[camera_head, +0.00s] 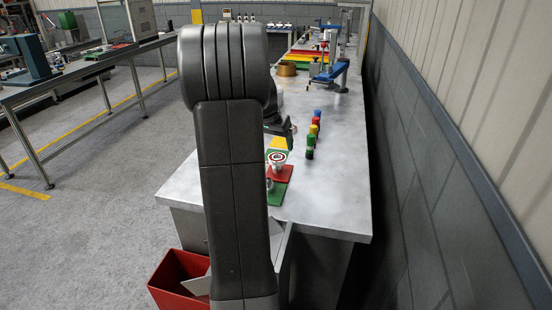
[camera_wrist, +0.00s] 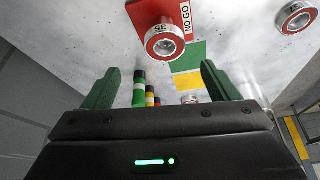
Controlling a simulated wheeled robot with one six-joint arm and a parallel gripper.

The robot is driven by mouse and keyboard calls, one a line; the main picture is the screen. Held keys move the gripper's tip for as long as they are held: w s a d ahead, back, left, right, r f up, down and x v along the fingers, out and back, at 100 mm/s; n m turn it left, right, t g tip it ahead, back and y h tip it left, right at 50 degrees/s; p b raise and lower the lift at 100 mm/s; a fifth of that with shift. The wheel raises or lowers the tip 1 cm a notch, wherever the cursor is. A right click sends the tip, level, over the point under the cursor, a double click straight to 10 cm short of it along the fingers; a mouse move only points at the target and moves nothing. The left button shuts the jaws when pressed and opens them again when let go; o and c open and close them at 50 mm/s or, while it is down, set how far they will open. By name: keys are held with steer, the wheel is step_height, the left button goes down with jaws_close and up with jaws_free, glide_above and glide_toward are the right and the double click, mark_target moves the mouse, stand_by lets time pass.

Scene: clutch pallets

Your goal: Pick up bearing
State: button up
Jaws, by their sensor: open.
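In the wrist view, one bearing (camera_wrist: 165,43), a silver ring with a red and white marked face, sits at the red "NO GO" plate (camera_wrist: 150,14). A second bearing (camera_wrist: 297,16) lies at the top right, and a third small round metal part (camera_wrist: 190,98) shows partly between the fingers. My gripper (camera_wrist: 170,82) is open, with its two green fingers apart and nothing held. In the head view, a bearing (camera_head: 279,157) with a red and white face shows by the red plate (camera_head: 281,174). My arm hides most of the gripper there.
Several coloured cylinders (camera_head: 313,130) stand in a row on the grey table (camera_head: 335,190). A green plate (camera_head: 277,193) lies near the front. A blue device (camera_head: 330,75) and a brass ring (camera_head: 287,69) are farther back. A red bin (camera_head: 175,280) is below the table's left front. A wall runs along the right.

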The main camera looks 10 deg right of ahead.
mark_target(278, 159)
steer(key=shift+w+a+p+x, duration=0.15)
steer(key=shift+p+x, duration=0.2)
steer(key=shift+x, duration=1.55)
steer(key=shift+w+a+p+x, duration=0.15)
steer(key=shift+p+x, duration=0.15)
steer(key=shift+x, duration=1.65)
steer(key=shift+r, duration=0.1)
steer(key=c, duration=1.3)
